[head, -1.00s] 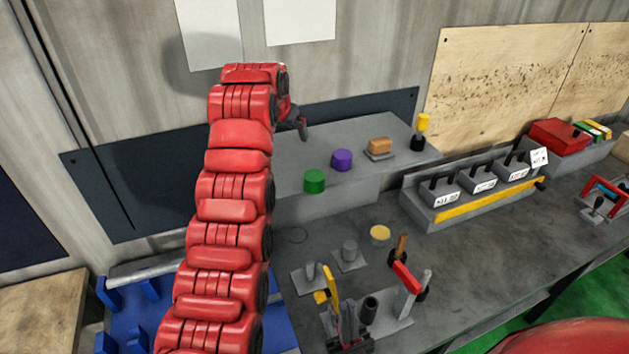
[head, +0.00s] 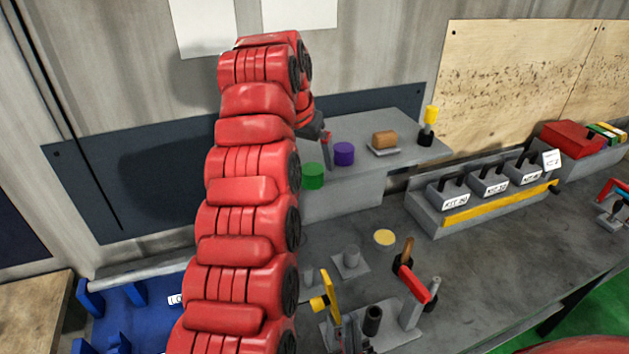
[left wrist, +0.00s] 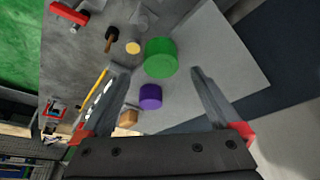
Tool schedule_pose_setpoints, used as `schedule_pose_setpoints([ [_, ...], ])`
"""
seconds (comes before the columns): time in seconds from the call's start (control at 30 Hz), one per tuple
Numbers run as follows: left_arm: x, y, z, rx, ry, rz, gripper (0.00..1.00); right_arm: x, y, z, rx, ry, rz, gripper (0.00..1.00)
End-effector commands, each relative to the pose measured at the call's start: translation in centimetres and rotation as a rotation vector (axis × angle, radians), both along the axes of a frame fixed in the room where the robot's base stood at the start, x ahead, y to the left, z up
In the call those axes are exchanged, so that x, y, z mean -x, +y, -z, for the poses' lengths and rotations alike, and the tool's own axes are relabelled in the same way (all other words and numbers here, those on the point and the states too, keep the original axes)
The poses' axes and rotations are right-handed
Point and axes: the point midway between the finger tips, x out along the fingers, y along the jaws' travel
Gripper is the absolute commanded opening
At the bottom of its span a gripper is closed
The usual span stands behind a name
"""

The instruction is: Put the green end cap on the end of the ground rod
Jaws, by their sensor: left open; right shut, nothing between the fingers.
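The green end cap (head: 312,177) stands on the grey raised block (head: 340,202), left of the purple cylinder (head: 344,154). My left gripper (head: 326,138) is open above the block, close to the cap. In the left wrist view the green cap (left wrist: 160,58) shows just beyond the space between the fingertips of the left gripper (left wrist: 158,74), not held. The ground rod cannot be made out for certain. A dark upright cylinder (head: 373,320) stands on a fixture plate at the bottom. My right gripper is not in view; only part of my right arm shows at the lower right.
The purple cylinder, a brown block (head: 384,139) and a yellow-topped piece (head: 430,118) share the raised block. Grey posts (head: 351,255), a yellow disc (head: 384,237) and a red-handled clamp (head: 414,284) stand in front. A kit rack (head: 480,196) is to the right.

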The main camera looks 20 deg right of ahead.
Motion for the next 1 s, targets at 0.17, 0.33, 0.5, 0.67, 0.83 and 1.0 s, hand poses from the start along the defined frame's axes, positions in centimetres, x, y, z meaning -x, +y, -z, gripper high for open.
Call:
schedule_pose_setpoints([
  [0.17, -0.2, -0.3, 1.1, -0.001, 0.002, 0.002, 0.98, 0.0, 0.0, 0.1, 0.0, 0.0, 0.0, 0.0],
  [0.33, -0.5, -0.9, 3.6, -0.002, 0.005, 0.005, 0.98, 0.0, 0.0, 0.0, 0.0, 0.0, 0.0, 0.0],
  [0.5, -0.9, -1.1, 5.2, 0.0, 0.0, 0.003, 0.98, 0.0, 0.0, -0.1, 0.0, 0.0, 0.0, 0.0],
  [0.67, -1.0, -1.2, 5.3, 0.0, -0.002, 0.003, 0.98, 0.0, 0.0, -0.1, 0.0, 0.0, 0.0, 0.0],
  [0.83, -1.0, -1.1, 5.3, 0.001, -0.001, 0.003, 0.8, 0.0, 0.0, -0.1, 0.0, 0.0, 0.0, 0.0],
  [1.0, -1.0, -1.1, 5.3, 0.001, -0.001, 0.003, 0.49, 0.0, 0.0, -0.1, 0.0, 0.0, 0.0, 0.0],
])
